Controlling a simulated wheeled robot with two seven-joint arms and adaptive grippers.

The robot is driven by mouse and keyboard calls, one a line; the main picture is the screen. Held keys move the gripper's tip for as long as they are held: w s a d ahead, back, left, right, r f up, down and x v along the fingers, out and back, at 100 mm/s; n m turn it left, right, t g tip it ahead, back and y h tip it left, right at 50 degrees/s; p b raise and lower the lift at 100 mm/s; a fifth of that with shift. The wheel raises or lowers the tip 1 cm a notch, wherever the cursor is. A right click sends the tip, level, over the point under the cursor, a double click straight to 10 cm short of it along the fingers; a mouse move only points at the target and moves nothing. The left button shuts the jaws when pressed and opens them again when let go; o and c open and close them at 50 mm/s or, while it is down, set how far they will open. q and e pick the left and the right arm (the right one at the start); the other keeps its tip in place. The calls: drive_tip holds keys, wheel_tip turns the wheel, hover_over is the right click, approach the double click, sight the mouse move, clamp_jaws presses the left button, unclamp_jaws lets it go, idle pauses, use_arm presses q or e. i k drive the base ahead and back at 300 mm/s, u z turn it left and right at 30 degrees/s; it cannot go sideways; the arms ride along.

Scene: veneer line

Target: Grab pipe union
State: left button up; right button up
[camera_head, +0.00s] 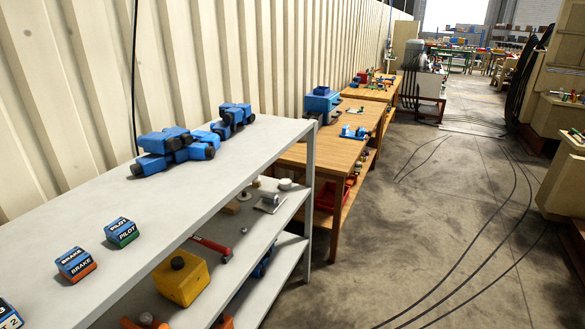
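I cannot pick out a pipe union for certain. Small metal and white parts lie on the middle level of the grey shelf (224,219), among them a pale round piece (285,184), a silvery piece (269,203) and a small disc-like piece (244,196). They are too small to identify. Several blue parts with black ends (172,150) lie in a cluster on the shelf's top. Neither of my grippers is in view.
Labelled boxes, BRAKE (76,264) and PILOT (121,232), sit on the shelf top. A yellow container (181,279) and a red-handled tool (211,246) are below. Wooden benches (318,157) stand beyond. The concrete floor (440,220) at right is open, with black cables across it.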

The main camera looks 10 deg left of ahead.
sight(269, 197)
drive_tip(key=z, duration=0.05)
drive_tip(key=i, duration=0.1)
drive_tip(key=u, duration=0.45)
drive_tip(key=k, duration=0.4)
drive_tip(key=z, duration=0.75)
drive_tip(key=i, duration=1.1)
drive_tip(key=u, duration=0.6)
drive_tip(key=i, duration=0.75)
drive_tip(key=u, duration=0.7)
